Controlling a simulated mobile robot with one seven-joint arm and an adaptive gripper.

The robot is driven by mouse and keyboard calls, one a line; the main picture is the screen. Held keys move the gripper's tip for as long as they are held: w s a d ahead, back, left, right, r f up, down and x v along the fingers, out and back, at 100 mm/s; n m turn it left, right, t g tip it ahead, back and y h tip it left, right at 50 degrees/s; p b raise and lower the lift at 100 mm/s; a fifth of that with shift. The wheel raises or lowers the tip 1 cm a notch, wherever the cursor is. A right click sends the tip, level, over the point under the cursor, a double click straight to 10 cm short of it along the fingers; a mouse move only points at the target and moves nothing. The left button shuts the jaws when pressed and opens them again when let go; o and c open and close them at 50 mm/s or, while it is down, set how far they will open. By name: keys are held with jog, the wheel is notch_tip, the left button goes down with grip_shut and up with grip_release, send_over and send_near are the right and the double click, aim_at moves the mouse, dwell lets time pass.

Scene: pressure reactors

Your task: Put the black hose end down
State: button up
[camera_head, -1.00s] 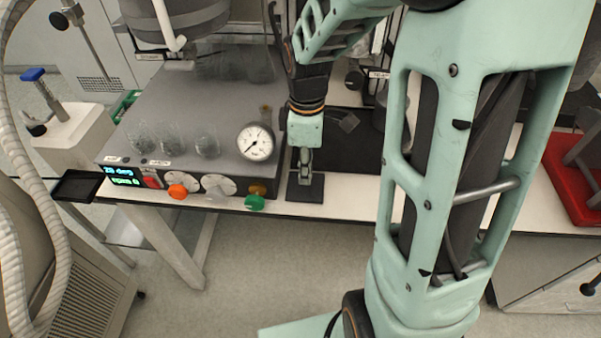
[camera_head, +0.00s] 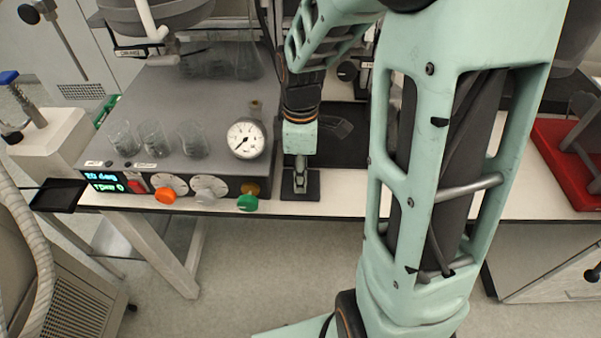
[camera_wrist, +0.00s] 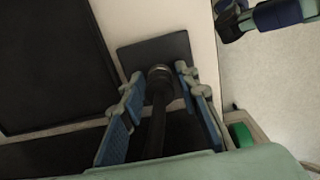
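The black hose end (camera_wrist: 160,73) stands between my fingers in the wrist view, and its dark hose runs back toward the camera. Its tip is at a small dark square plate (camera_wrist: 172,47), which lies on the white worktop. I cannot tell whether the tip touches the plate. My gripper (camera_wrist: 160,78) has its blue-padded fingers apart, one on each side of the hose end, with narrow gaps showing. In the head view my gripper (camera_head: 300,178) points down just over the same plate (camera_head: 312,188). The hose end is too small to make out there.
A grey reactor base (camera_head: 205,105) with glass beakers, a round gauge (camera_head: 246,138) and coloured knobs stands left of my gripper. A dark tray (camera_wrist: 48,65) lies beside the plate. A red tray (camera_head: 560,150) is at the right. The worktop's front edge is close.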

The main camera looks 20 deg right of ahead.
jog(key=shift+o, duration=0.5)
jog(key=shift+r, duration=0.1)
jog(key=shift+r, duration=0.25)
notch_tip(320, 180, up, 12)
jog(key=p, duration=0.1)
jog(key=shift+f+p, duration=0.15)
jog(key=shift+p, duration=0.2)
